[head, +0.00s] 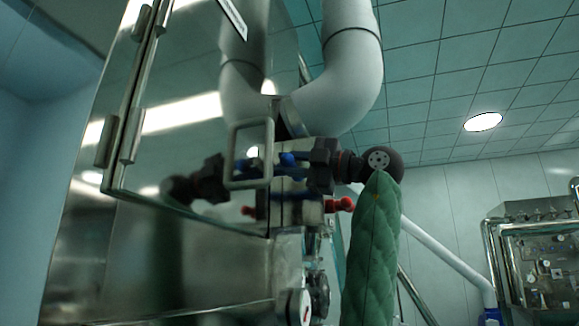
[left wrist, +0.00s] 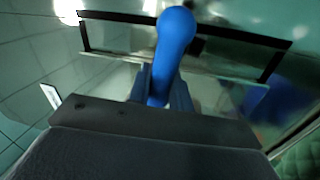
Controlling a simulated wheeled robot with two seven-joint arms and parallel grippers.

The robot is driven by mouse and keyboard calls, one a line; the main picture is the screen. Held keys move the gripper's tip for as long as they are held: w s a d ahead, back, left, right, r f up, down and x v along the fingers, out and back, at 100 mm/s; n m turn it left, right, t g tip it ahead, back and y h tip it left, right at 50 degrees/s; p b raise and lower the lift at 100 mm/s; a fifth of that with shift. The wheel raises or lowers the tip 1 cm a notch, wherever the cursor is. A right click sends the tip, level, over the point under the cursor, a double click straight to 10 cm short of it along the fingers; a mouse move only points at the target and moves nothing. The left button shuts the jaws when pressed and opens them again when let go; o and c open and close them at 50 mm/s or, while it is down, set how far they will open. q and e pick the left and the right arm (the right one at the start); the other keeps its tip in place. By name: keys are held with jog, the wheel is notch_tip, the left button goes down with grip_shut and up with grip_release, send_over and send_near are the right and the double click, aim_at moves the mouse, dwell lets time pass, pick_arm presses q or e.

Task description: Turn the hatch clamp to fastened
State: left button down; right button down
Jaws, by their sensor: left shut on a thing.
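The hatch clamp shows as a blue rounded handle (head: 287,159) at the right edge of the shiny steel hatch door (head: 190,120). In the left wrist view the blue handle (left wrist: 174,45) rises between the two fingers. My left gripper (head: 304,158) is dark, at the end of a green-sleeved arm, and reaches the handle from the right. It is shut on the blue handle, which also shows between its fingertips (left wrist: 163,88). The clamp's base and pivot are largely hidden by the gripper. My right gripper is in neither view.
A square metal door handle (head: 250,155) stands just left of the clamp. The door mirrors my gripper. A red knob (head: 346,204) sits just below my gripper. A thick grey pipe (head: 350,75) bends overhead. Another steel machine (head: 540,260) stands far right.

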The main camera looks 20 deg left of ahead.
pick_arm(q)
jog(key=shift+f+n, duration=0.2)
jog(key=shift+n, duration=0.7)
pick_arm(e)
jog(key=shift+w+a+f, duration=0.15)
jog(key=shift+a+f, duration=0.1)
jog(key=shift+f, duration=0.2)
pick_arm(q)
jog(key=c, duration=1.3)
grip_release()
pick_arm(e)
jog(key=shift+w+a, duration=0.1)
pick_arm(q)
jog(key=d, duration=0.2)
jog(key=d+f+b, duration=0.1)
jog(key=d, duration=0.2)
jog(key=d+b, duration=0.1)
jog(key=d, duration=0.1)
jog(key=shift+d+f, duration=0.3)
jog(key=shift+d, duration=0.1)
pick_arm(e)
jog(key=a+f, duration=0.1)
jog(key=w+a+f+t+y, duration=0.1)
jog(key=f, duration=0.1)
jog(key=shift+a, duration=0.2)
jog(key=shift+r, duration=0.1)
